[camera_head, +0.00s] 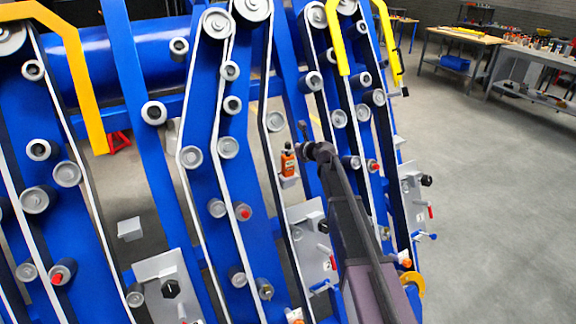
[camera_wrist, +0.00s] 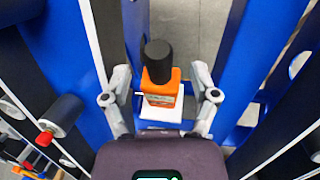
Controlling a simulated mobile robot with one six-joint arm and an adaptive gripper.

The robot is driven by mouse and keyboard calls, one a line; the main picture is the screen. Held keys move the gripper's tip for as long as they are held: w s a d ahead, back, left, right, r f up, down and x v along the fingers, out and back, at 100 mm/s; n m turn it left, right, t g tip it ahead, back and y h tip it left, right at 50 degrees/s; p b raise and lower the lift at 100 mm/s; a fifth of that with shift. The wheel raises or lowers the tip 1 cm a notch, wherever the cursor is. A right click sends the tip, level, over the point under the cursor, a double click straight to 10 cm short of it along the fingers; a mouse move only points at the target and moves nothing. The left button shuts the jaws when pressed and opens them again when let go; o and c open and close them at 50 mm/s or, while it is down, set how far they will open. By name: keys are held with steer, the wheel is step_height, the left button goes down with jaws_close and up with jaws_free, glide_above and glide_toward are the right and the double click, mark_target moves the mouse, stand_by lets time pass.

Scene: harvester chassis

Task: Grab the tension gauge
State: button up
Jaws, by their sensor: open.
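The tension gauge, an orange body with a black cylindrical top, stands upright between the blue chassis beams in the head view (camera_head: 288,162). It also shows in the middle of the wrist view (camera_wrist: 162,88). It rests on a small white holder (camera_head: 289,182). My gripper (camera_wrist: 161,84) is open, with one grey finger on each side of the gauge and a visible gap on both sides. In the head view my gripper (camera_head: 302,138) is small and dark, close to the gauge's upper right.
Blue beams with belts and grey rollers (camera_head: 228,147) stand close on both sides. A red-tipped roller (camera_wrist: 58,115) is left of my gripper in the wrist view. A yellow guard (camera_head: 338,38) is above. Workbenches (camera_head: 460,40) stand far back right, with open floor before them.

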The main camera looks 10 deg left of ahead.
steer(key=shift+b+x, duration=0.3)
steer(key=shift+x, duration=0.9)
steer(key=shift+c, duration=0.2)
jaws_close()
